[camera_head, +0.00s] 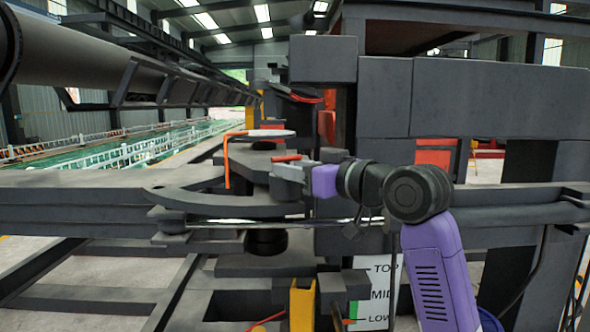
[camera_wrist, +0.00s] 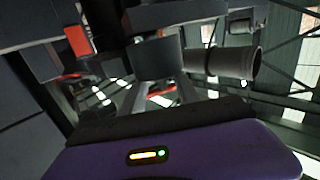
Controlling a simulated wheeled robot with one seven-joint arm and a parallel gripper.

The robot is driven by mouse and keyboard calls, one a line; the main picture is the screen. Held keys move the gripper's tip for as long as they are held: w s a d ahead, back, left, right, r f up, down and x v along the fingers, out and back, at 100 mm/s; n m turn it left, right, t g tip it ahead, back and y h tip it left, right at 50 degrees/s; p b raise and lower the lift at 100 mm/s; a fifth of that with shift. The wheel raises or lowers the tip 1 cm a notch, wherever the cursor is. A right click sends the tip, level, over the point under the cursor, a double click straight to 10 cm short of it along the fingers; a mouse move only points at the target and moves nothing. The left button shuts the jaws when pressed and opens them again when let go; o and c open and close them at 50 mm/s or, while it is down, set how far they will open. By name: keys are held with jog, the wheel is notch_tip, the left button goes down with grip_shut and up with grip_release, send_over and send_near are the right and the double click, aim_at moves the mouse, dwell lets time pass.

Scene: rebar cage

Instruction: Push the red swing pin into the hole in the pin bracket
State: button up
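My gripper (camera_head: 287,176) is at the middle of the head view, reaching left from my purple arm over the dark curved plates. A short red bar (camera_head: 286,158), which may be the swing pin, lies roughly level just above its grey fingers. I cannot tell whether they touch. A thin orange bent rod (camera_head: 227,162) hangs to the left, apart from my gripper. The pin bracket and its hole cannot be made out clearly.
A large dark block structure (camera_head: 470,98) stands behind and right of my gripper. Long dark beams (camera_head: 80,212) run left. A yellow post (camera_head: 302,305) and a white level sign (camera_head: 372,290) stand below. A grey cylinder (camera_wrist: 235,62) shows in the wrist view.

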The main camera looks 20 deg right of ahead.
jog(key=shift+a+f, duration=0.15)
jog(key=shift+f, duration=0.15)
jog(key=shift+s, duration=0.15)
jog(key=b+v, duration=0.2)
jog(key=v, duration=0.5)
jog(key=shift+s+d+r, duration=0.25)
jog(key=shift+d+r, duration=0.05)
